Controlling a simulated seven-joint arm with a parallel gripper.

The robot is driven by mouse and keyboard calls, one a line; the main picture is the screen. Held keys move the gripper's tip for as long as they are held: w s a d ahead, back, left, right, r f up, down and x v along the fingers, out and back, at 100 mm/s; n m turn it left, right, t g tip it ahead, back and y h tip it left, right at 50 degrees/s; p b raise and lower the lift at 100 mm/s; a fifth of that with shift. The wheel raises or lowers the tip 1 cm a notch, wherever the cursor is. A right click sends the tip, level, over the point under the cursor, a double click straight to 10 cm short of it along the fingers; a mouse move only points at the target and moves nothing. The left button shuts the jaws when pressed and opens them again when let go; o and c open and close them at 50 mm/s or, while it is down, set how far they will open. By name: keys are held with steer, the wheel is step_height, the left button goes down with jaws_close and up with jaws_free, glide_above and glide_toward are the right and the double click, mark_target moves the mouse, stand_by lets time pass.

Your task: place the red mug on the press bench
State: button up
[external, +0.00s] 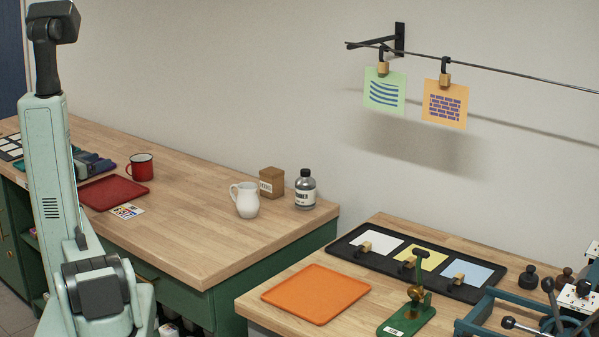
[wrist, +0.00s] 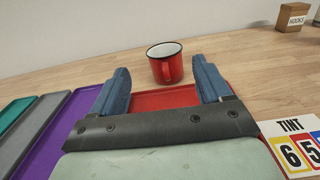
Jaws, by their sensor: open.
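The red mug (external: 140,167) stands upright on the wooden bench at the left in the external view, just behind a red tray (external: 112,193). The gripper is hard to make out in the external view, partly hidden by my arm. The lower bench at the right, with a press-like tool (external: 416,290), has bare wood (external: 262,283) showing.
An orange tray (external: 316,294) lies on the right bench beside a black tray (external: 340,250) of coloured cards. A white jug (external: 246,200), a brown box (external: 272,182) and a bottle (external: 305,189) stand on the left bench. Printed cards (external: 384,92) hang from a rail.

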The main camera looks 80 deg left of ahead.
glide_toward(129, 165)
steer(key=v, duration=0.3)
steer(key=shift+s+r, duration=0.1)
steer(key=shift+s, duration=0.15)
steer(key=shift+w, duration=0.1)
steer(key=x, duration=1.3)
steer(key=shift+w+a, duration=0.15)
steer(key=shift+a, duration=0.1)
jaws_close()
